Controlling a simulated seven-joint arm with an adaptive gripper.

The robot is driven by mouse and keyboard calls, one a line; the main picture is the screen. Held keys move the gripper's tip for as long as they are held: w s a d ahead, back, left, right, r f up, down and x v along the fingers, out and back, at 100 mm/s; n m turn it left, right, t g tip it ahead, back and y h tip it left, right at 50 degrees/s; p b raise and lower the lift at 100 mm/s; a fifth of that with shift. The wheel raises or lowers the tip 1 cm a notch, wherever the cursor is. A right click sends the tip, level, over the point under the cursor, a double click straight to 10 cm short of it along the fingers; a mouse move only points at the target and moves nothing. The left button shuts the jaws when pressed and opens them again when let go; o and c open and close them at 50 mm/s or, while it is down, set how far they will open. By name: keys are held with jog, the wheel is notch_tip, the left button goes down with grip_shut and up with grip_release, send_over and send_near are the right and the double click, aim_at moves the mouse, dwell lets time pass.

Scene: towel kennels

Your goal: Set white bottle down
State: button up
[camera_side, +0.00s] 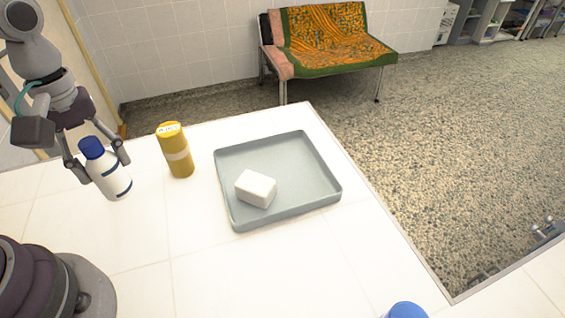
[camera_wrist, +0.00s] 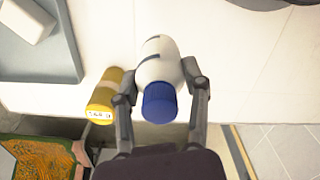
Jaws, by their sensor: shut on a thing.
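The white bottle (camera_side: 112,181) has a blue cap and a dark blue band. My gripper (camera_side: 97,168) is shut on it, one finger on each side, in the side view at the left of the table. The bottle is slightly tilted in that picture; I cannot tell whether its base touches the table. In the wrist view the white bottle (camera_wrist: 160,68) is between the two fingers of my gripper (camera_wrist: 160,85), cap toward the camera.
A yellow canister (camera_side: 176,152) stands to the right of the bottle. A grey tray (camera_side: 300,152) holds a white block (camera_side: 256,188). A blue-topped thing (camera_side: 406,310) shows at the bottom edge. The front left white table top (camera_side: 150,255) is clear.

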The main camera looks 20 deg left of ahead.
jog(key=s+d+f+m, duration=0.3)
jog(key=s+d+m, duration=0.7)
jog(key=d+m, duration=0.35)
jog(key=shift+n, duration=0.35)
jog(key=w+d, duration=0.2)
jog(key=d, duration=0.2)
jog(key=w+d+f, duration=0.1)
jog(key=w+d, duration=0.2)
jog(key=d, duration=0.2)
jog(key=w+d, duration=0.3)
jog(key=d, duration=0.1)
jog(key=shift+d+f, duration=0.35)
jog(key=shift+d, duration=0.05)
jog(key=shift+w+d+f, duration=0.1)
jog(key=shift+w+f, duration=0.05)
jog(key=shift+f, duration=1.55)
jog(key=shift+f, duration=0.15)
jog(key=o, duration=1.2)
